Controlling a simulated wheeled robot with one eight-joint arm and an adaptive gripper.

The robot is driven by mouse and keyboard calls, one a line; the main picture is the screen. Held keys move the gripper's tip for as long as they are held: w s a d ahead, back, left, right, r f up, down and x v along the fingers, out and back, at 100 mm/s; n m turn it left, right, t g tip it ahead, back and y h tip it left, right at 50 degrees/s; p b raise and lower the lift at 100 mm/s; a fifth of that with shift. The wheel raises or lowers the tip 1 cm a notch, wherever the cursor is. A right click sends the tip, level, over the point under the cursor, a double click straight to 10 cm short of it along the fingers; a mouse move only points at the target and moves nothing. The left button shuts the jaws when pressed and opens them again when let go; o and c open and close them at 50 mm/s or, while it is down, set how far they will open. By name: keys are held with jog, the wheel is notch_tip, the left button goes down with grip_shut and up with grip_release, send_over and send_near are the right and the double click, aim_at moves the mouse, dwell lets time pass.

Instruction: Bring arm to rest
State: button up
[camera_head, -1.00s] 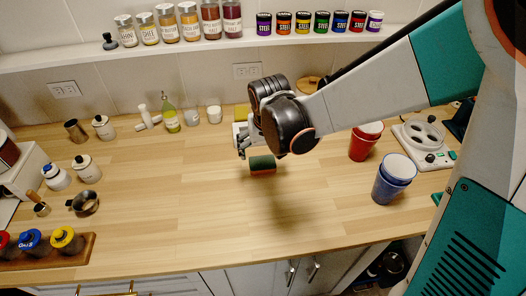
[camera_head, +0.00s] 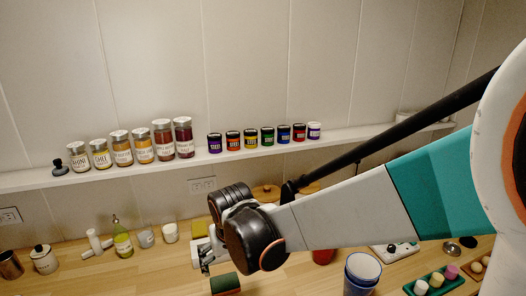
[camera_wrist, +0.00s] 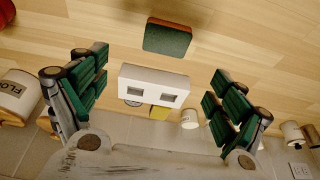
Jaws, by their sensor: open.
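My gripper (camera_head: 205,262) hangs above the wooden counter at the bottom middle of the head view, partly hidden by my wrist. The wrist view shows my gripper (camera_wrist: 156,88) open, with its green-padded fingers spread wide and nothing held between them. A green and reddish-brown sponge-like block (camera_wrist: 168,37) lies beyond the fingers in the wrist view. The same block (camera_head: 225,284) shows just below my gripper in the head view, apart from the fingers.
A white shelf (camera_head: 105,176) carries labelled spice jars (camera_head: 142,146) and several small coloured jars (camera_head: 250,139). A blue cup (camera_head: 362,270), a green-tinted bottle (camera_head: 122,240) and a green tray (camera_head: 436,282) stand on the counter. A white slotted box (camera_wrist: 153,86) shows in the wrist view.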

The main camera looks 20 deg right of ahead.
jog(key=s+d+r+t+b, duration=0.1)
jog(key=s+d+r, duration=0.2)
jog(key=s+d, duration=0.2)
jog(key=s+d+r+t+b, duration=0.1)
jog(key=s+d, duration=0.4)
jog(key=s, duration=0.6)
jog(key=shift+d+r+t, duration=0.15)
jog(key=shift+r+t, duration=0.45)
jog(key=shift+r, duration=0.7)
